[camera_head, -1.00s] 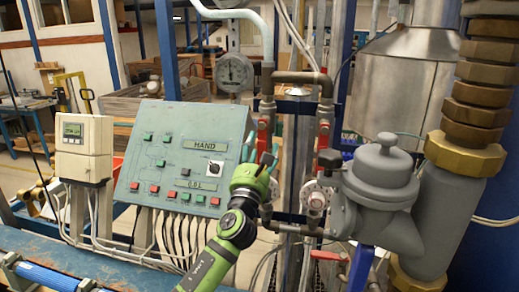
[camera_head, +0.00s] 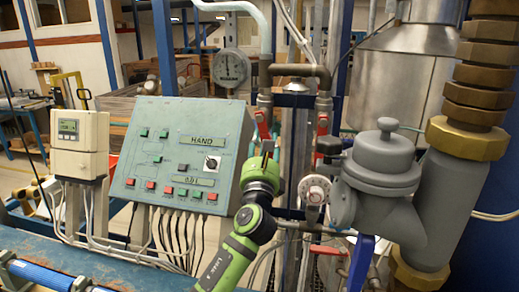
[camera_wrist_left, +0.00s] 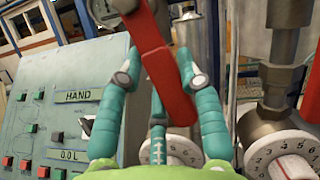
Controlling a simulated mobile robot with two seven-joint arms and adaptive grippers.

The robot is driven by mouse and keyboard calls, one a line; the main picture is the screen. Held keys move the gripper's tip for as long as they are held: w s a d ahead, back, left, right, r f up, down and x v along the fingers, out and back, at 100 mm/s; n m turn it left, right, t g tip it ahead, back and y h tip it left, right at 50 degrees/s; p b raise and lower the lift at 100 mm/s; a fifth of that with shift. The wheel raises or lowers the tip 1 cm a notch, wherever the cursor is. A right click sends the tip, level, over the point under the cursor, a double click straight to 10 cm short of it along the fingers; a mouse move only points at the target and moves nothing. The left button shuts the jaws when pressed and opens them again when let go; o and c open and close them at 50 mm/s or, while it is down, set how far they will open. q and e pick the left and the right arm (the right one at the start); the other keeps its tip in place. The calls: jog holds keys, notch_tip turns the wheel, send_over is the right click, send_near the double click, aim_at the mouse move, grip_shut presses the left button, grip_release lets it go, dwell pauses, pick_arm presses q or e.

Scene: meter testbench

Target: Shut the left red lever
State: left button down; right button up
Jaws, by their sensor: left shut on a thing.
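The left red lever (camera_head: 263,124) hangs from the left pipe valve, beside the control box. It points down and slightly to the side. My left gripper (camera_head: 267,154) reaches up to it from below. The lever's lower end shows between the fingers. A second red lever (camera_head: 322,125) hangs on the right pipe, apart from my gripper. My right gripper is not in view.
A teal control box (camera_head: 178,155) with buttons and a HAND label stands close to the left of my gripper. A grey meter body (camera_head: 382,165) and thick brass fittings (camera_head: 466,138) stand to the right. A round pressure gauge (camera_head: 231,68) is behind. White numbered dials (camera_wrist_left: 290,165) sit below the pipes.

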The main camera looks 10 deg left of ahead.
pick_arm(q)
jog(key=n, duration=0.1)
jog(key=d+n+y+b, duration=0.1)
jog(key=n, duration=0.1)
jog(key=d+n, duration=0.1)
jog(key=shift+r+n+g+y, duration=0.3)
jog(key=shift+g+y, duration=0.1)
jog(key=shift+d+r+n+y+b, duration=0.1)
jog(key=shift+n+y+b, duration=0.2)
jog(key=shift+n, duration=0.2)
jog(key=c, duration=0.8)
grip_release()
jog(key=v, duration=1.2)
jog(key=shift+r, duration=0.2)
